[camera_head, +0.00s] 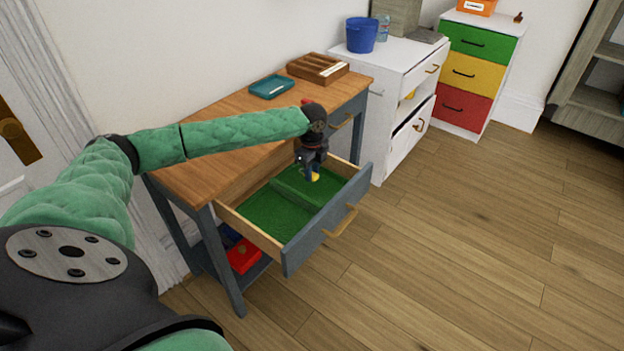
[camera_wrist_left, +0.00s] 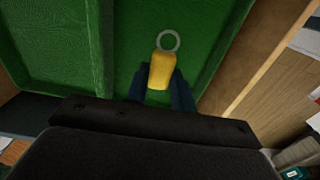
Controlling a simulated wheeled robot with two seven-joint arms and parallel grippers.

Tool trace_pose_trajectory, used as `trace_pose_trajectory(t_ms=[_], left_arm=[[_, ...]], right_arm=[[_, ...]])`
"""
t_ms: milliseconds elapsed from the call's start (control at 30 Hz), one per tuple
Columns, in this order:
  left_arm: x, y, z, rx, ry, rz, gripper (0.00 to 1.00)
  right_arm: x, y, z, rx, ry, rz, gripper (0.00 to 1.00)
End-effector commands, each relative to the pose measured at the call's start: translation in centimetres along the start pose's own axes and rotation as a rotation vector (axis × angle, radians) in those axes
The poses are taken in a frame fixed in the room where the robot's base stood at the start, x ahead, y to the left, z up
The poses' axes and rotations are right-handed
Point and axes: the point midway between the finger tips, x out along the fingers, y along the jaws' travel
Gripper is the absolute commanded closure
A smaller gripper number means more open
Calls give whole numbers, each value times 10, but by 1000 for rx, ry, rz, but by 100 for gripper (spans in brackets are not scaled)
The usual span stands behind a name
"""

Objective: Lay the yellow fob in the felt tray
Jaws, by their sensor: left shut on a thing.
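The yellow fob (camera_wrist_left: 160,70), with a grey ring at its end, is held between the fingers of my left gripper (camera_wrist_left: 162,88). In the head view the fob (camera_head: 314,177) shows as a small yellow spot below my left gripper (camera_head: 312,172), over the open drawer. I cannot tell whether it touches the green lining (camera_wrist_left: 125,60). A small teal tray (camera_head: 271,86), likely the felt tray, lies on the wooden desk top. My right gripper is in neither view.
The desk drawer (camera_head: 328,222) is pulled out, with a green inside and a divider. A wooden organiser (camera_head: 318,68) stands beside the teal tray. Red things (camera_head: 243,255) lie on the desk's lower shelf. A white cabinet (camera_head: 392,80) with a blue bucket (camera_head: 361,35) stands to the right.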

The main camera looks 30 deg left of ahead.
Motion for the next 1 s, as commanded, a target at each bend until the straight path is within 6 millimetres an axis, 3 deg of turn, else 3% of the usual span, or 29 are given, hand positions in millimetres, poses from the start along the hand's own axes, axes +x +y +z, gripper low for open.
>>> trace_pose_trajectory(t_ms=[333,900,933,1000], left_arm=[[37,0,-1,0,0,1,97],[45,0,0,0,-1,1,97],[45,0,0,0,-1,0,70],[45,0,0,0,-1,0,56]], right_arm=[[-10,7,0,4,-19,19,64],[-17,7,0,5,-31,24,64],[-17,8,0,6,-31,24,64],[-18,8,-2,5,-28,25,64]])
